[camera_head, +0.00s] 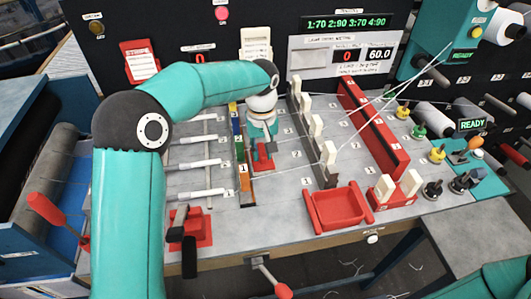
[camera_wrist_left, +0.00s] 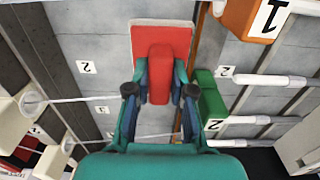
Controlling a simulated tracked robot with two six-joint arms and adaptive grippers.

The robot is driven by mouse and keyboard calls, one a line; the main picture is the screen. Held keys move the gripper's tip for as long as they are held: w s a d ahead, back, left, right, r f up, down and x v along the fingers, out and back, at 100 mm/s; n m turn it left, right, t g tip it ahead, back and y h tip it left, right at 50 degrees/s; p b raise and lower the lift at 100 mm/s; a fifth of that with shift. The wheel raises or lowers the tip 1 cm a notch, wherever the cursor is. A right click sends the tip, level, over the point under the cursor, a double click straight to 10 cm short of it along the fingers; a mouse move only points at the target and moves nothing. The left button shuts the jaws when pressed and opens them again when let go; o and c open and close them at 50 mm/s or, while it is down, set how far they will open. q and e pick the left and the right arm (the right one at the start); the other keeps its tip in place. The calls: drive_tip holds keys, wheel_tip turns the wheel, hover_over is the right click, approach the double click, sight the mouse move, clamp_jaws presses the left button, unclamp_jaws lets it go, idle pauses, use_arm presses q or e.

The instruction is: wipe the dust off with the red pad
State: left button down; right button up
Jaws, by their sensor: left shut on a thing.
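The red pad (camera_head: 264,166) is a flat red plate with a raised red grip, on or just above the grey table (camera_head: 215,180) near the numbered coloured blocks. My left gripper (camera_head: 262,143) reaches down over it. In the left wrist view the red pad (camera_wrist_left: 160,38) lies ahead, and my left gripper (camera_wrist_left: 160,80) has its fingers on both sides of the grip, shut on it. I cannot tell whether the pad touches the table. No dust stands out in either view. My right gripper is not in view.
Coloured numbered blocks (camera_head: 244,178) and white rods (camera_head: 200,164) stand left of the pad. Upright white tabs (camera_head: 328,152) with threads and a long red rail (camera_head: 374,128) stand right. A red tray (camera_head: 340,209) sits at the front edge. Grey surface between pad and tabs is bare.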

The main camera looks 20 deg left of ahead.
use_arm(q)
wheel_tip(320, 180, up, 4)
drive_tip(key=p, duration=0.3)
drive_tip(key=shift+r, duration=0.2)
drive_tip(key=shift+d+r+p, duration=0.15)
drive_tip(key=shift+r+p, duration=0.2)
drive_tip(key=shift+r, duration=0.1)
drive_tip(key=shift+r, duration=0.15)
